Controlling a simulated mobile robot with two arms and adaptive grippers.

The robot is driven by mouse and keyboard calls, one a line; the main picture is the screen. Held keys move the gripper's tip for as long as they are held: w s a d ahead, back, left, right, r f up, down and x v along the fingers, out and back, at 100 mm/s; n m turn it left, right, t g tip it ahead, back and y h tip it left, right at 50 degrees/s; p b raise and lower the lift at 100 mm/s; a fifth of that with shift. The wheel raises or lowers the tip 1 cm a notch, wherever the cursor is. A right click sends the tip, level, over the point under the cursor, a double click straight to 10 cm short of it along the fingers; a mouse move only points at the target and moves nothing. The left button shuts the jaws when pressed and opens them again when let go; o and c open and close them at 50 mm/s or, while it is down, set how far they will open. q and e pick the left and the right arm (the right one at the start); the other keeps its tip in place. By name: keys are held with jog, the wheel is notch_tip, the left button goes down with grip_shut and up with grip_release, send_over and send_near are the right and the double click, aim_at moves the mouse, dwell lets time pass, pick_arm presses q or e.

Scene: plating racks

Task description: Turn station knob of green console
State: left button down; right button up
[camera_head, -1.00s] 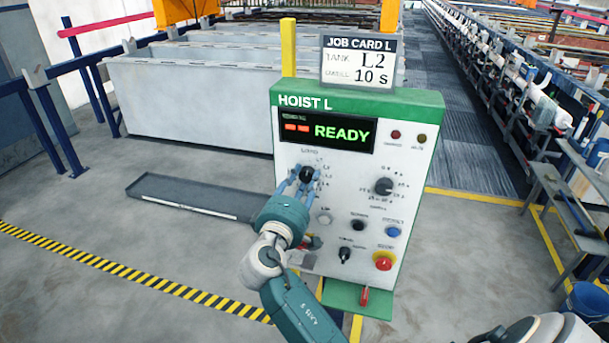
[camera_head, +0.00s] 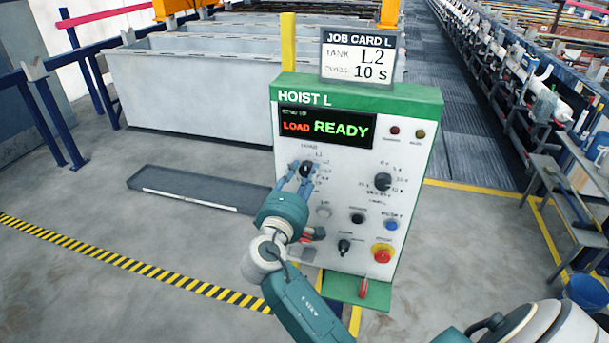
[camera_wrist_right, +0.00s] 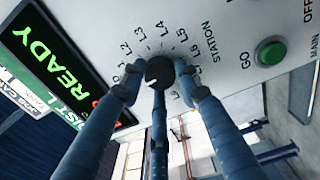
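The green-framed console (camera_head: 420,97) is labelled HOIST L, and its display (camera_head: 327,127) reads LOAD in red and READY in green. The black station knob (camera_head: 307,169) is at the upper left of its white panel; it also shows in the right wrist view (camera_wrist_right: 159,71), ringed by labels such as L2 to L6. My right gripper (camera_head: 303,181) is at this knob, its blue fingers closed around it from both sides and below in the right wrist view (camera_wrist_right: 158,78). The fingers partly hide the knob and labels. My left gripper is not in view.
The job card (camera_head: 358,56) on top reads TANK L2 and 10 s. A second black knob (camera_head: 383,181), a blue button (camera_head: 391,224) and a red stop button (camera_head: 382,253) sit close by. The green GO button (camera_wrist_right: 270,51) is right of the station knob in the wrist view.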

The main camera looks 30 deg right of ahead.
jog(key=o, duration=0.4)
jog(key=shift+w+a+r, duration=0.15)
jog(key=shift+a, duration=0.05)
jog(key=shift+w, duration=0.1)
jog(key=shift+a, duration=0.1)
jog(key=shift+s+a, duration=0.25)
jog(key=shift+s, duration=0.15)
jog(key=v, duration=1.1)
jog(key=shift+a, duration=0.1)
